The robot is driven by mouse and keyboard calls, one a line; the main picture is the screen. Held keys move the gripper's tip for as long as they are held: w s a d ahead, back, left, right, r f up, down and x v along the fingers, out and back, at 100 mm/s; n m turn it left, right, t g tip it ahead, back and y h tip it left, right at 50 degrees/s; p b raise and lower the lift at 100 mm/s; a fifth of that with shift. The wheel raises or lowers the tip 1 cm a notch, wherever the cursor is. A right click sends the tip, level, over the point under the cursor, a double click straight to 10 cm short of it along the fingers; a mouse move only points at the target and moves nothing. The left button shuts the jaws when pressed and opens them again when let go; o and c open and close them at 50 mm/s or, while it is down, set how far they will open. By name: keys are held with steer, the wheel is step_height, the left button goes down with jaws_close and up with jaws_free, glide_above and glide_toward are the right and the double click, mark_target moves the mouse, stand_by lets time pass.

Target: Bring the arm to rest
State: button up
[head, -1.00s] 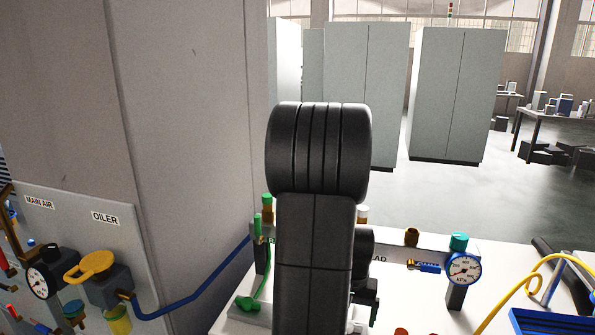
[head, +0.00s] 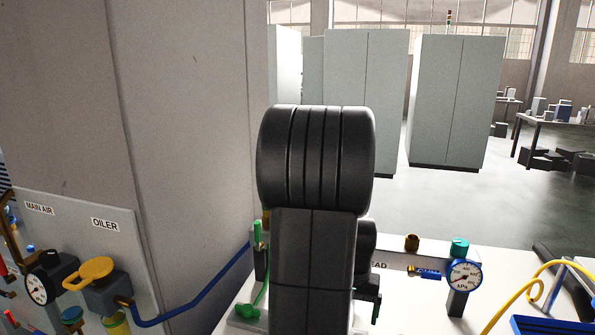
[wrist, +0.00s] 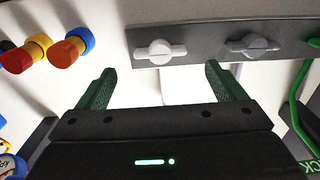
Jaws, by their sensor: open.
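My gripper (wrist: 157,88) shows in the wrist view with its two green fingers spread wide apart. Nothing is between the fingers, and white surface shows in the gap. In the head view my dark arm stands upright in the middle and hides part of the rack behind it. The gripper itself cannot be made out clearly there.
A grey strip with a white knob (wrist: 160,51) and a grey knob (wrist: 253,46) lies beyond the fingertips. The head view shows a pressure gauge (head: 464,276), a yellow hose (head: 519,287), an OILER panel (head: 130,240) at left and grey cabinets (head: 366,95) behind.

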step_height(320, 180, down, 6)
steer(key=shift+r, duration=0.15)
steer(key=n+p, duration=0.2)
steer(key=n, duration=0.3)
steer(key=shift+r+n, duration=0.1)
steer(key=shift+n, duration=0.2)
step_height(320, 180, up, 13)
steer(key=s+a, duration=0.1)
steer(key=s, duration=0.1)
steer(key=shift+s+a+b, duration=0.15)
steer(key=shift+a+b, duration=0.1)
steer(key=shift+b, duration=0.2)
